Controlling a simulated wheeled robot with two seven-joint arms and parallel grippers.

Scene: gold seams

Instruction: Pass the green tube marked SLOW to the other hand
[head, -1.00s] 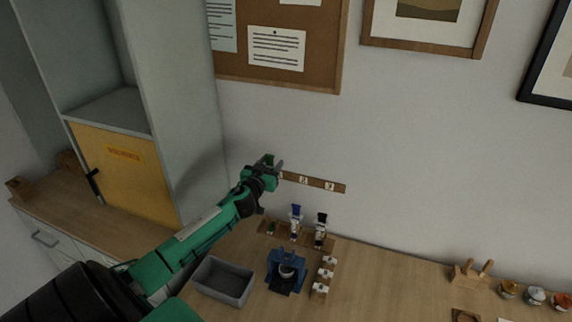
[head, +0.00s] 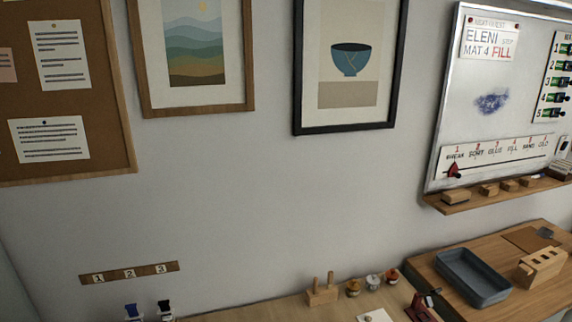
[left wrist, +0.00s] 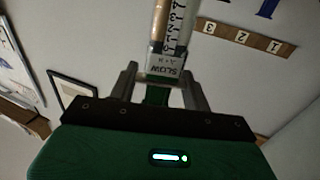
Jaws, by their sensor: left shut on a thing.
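The tube marked SLOW (left wrist: 165,70) shows in the left wrist view. It has a pale label with dark lettering, a tan strip along its barrel and green at its near end; its far end runs out of the top of the picture. My left gripper (left wrist: 163,92) is shut on it, with one finger on each side of the near end. Neither gripper shows in the head view now. My right gripper is in neither view.
A numbered rail (head: 129,273) is on the wall at the left, above two bottle tops at the bottom edge. A wooden holder (head: 322,291) and small jars stand on the bench. A grey tray (head: 473,277) and a slotted wooden block (head: 541,267) lie right, below a whiteboard (head: 500,100).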

